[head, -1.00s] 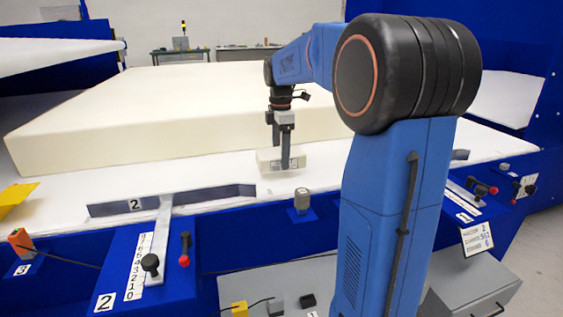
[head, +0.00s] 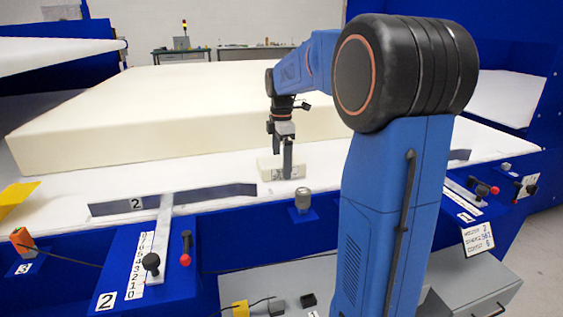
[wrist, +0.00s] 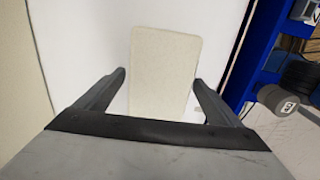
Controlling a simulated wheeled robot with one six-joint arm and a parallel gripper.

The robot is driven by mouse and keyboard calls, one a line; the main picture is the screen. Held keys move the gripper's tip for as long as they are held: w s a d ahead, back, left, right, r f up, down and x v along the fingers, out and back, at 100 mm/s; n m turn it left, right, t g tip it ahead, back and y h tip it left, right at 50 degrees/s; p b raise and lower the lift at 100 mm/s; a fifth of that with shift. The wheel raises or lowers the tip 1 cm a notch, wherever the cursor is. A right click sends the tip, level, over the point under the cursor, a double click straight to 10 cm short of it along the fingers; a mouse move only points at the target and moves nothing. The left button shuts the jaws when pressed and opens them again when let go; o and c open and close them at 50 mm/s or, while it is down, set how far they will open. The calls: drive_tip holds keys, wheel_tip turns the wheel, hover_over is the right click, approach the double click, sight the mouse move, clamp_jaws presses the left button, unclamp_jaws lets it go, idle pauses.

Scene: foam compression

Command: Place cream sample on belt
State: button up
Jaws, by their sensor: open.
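In the wrist view the sample (wrist: 165,70) shows between and beyond the fingers (wrist: 160,85), with white belt visible on both sides. The fingers are open and apart from it there.
A dark guide plate numbered 2 (head: 170,199) stands along the belt's near edge to the left. A grey cylindrical knob (head: 303,200) is on the blue frame, also seen in the wrist view (wrist: 278,98). Bare belt lies left of the sample.

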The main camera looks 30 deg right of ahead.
wheel_tip(320, 180, up, 12)
drive_tip(key=shift+r, duration=0.15)
idle(0.4)
drive_tip(key=shift+s, duration=0.1)
idle(0.4)
